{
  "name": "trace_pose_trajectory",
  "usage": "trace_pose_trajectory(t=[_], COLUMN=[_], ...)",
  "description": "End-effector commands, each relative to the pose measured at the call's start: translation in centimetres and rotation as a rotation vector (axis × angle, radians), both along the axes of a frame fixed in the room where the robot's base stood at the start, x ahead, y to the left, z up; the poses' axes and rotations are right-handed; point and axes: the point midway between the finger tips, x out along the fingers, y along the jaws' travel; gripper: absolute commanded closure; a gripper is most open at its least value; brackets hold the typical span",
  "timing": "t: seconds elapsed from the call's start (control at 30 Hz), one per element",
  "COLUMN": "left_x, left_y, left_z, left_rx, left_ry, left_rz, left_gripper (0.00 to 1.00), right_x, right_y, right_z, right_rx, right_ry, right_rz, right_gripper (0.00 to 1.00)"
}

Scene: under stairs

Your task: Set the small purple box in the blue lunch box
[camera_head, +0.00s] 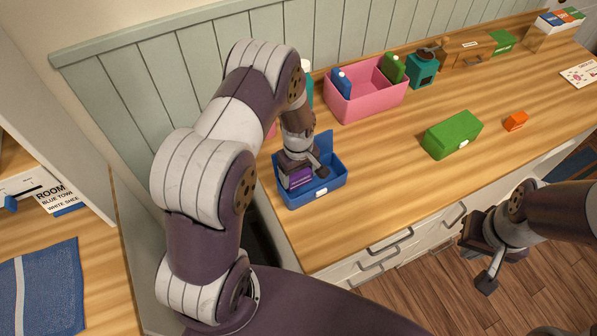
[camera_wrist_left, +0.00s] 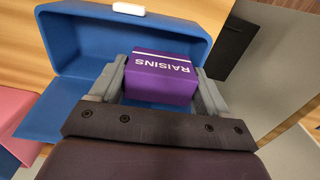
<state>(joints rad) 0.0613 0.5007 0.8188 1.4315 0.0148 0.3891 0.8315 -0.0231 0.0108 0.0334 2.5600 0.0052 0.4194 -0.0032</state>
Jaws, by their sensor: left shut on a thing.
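The small purple box (camera_wrist_left: 160,80), lettered RAISINS, is between the fingers of my left gripper (camera_wrist_left: 165,88), which is shut on it. In the head view the purple box (camera_head: 300,179) shows low inside the open blue lunch box (camera_head: 325,195), toward its left side. The lunch box stands near the counter's front left, its lid raised at the back. The wrist view shows the lunch box (camera_wrist_left: 75,60) around the fingers. Whether the purple box touches the lunch box floor I cannot tell. My right gripper (camera_head: 478,262) hangs in front of the counter, apart from everything, its fingers spread.
A pink bin (camera_head: 367,105) with a blue and a green item stands behind the lunch box. A green box (camera_head: 452,135) and a small orange block (camera_head: 515,121) lie to the right. The counter (camera_head: 390,175) between the lunch box and green box is clear.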

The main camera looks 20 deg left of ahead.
Motion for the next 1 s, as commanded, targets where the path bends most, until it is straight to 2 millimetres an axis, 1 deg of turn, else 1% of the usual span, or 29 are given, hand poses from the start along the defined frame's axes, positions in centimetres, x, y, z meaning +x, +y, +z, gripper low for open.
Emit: trace_pose_trajectory(t=[0.03,0.1,0.33,0.47,0.53,0.57,0.7,0.8,0.9,1.0], left_x=[0.0,0.0,0.0,0.1,0.2,0.2,0.2,0.1,0.1,0.1], left_y=[0.0,0.0,0.0,0.0,0.0,0.0,0.1,0.1,0.1,0.1], left_z=[0.1,0.1,0.2,1.8,2.3,2.9,6.7,9.2,11.2,12.5], left_rx=[0.0,0.0,0.0,0.0,0.0,0.001,0.001,0.001,0.001,0.0], left_ry=[0.0,0.0,-0.001,-0.003,-0.006,-0.007,-0.008,-0.007,-0.004,-0.003], left_rz=[0.0,0.0,0.0,0.0,0.0,0.0,0.0,0.0,0.0,0.0], left_gripper=[0.21,0.0,0.0,0.0,0.0,0.0,0.0,0.0,0.0,0.0], right_x=[0.0,0.0,0.0,0.0,0.0,0.0,0.0,0.0,0.0,0.0], right_y=[0.0,0.0,0.0,0.0,0.0,0.0,0.0,0.0,0.0,0.0], right_z=[0.1,0.1,0.2,1.4,0.3,-0.1,-1.5,-2.2,-2.6,-2.8], right_rx=[0.0,0.0,0.0,0.0,0.0,0.0,0.0,0.0,0.0,0.0], right_ry=[0.0,0.0,0.0,0.0,-0.001,-0.001,0.0,0.0,0.0,0.0], right_rz=[0.0,0.0,0.0,0.0,0.0,0.0,0.0,0.0,0.0,0.0], right_gripper=[1.0,1.0,1.0,1.0,1.0,1.0,1.0,1.0,1.0,1.0])
